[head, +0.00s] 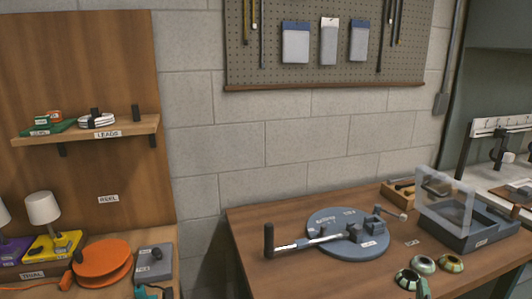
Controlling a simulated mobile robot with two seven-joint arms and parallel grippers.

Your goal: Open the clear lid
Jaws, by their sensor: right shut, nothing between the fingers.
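The clear lid (455,211) is a see-through pane on the grey tray (481,242) at the right of the table. It stands raised and steeply tilted at the tray's left side, and the tray's right part is uncovered. A dark shape shows at or through the pane's upper part; I cannot tell what it is. My left gripper is not in view.
A round grey-blue plate (340,248) with a handled bar (308,242) lies left of the tray. Several green rings (451,263) lie in front. A small wooden box (396,194) stands behind. An orange reel (102,262) and lamps stand on the left bench.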

